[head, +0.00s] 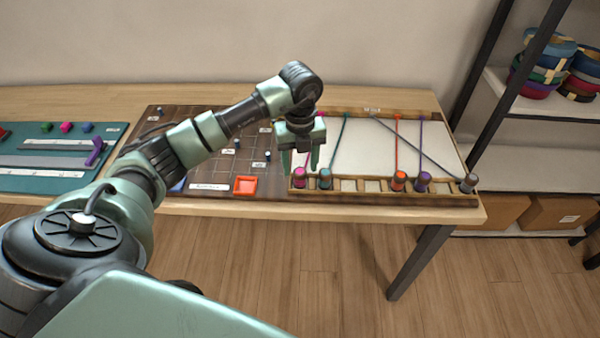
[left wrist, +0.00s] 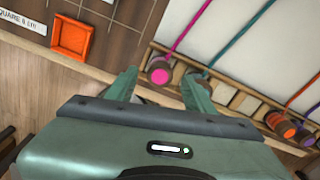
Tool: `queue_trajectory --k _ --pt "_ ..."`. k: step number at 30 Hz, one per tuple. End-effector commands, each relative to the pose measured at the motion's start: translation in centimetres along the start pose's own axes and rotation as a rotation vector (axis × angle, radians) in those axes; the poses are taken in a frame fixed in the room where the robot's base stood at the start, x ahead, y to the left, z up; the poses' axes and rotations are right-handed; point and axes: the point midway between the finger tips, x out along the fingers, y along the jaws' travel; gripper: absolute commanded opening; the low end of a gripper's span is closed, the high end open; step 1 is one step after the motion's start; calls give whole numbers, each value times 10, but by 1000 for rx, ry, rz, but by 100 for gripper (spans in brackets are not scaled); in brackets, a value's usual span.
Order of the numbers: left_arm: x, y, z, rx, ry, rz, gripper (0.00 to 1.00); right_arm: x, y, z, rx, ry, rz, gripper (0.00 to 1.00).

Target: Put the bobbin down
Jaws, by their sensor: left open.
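Several bobbins rest along the front rail of the braiding board (head: 350,150). The pink bobbin (head: 299,178) is at the left end and the teal bobbin (head: 325,179) is beside it. The orange bobbin (head: 399,181), purple bobbin (head: 422,182) and grey bobbin (head: 468,183) are to the right. My left gripper (head: 314,163) is open above the left end of the rail. In the left wrist view its fingers (left wrist: 160,84) stand either side of the pink bobbin (left wrist: 160,73), which sits in the rail; contact cannot be told. The teal bobbin is mostly hidden there. My right gripper is not seen.
An orange square tray (head: 245,186) lies on the brown grid mat (head: 215,150) left of the board. A teal mat (head: 40,180) with small blocks is farther left. Shelves (head: 545,105) with coiled cords stand at the right. The table's front edge is close to the rail.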

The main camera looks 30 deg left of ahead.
Motion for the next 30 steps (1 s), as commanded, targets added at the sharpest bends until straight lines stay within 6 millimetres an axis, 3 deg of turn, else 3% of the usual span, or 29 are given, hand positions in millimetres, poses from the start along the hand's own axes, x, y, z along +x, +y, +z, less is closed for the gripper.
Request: queue_trajectory --k 6,12,18,30 --pt "-48 -1 1 -1 -4 -4 53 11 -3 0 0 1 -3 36" --pt "-78 0 1 -1 -2 -2 53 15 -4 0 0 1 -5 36" --pt "-88 0 0 -1 1 0 53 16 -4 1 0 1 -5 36" --pt "-88 0 0 -2 0 0 53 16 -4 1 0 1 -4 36"
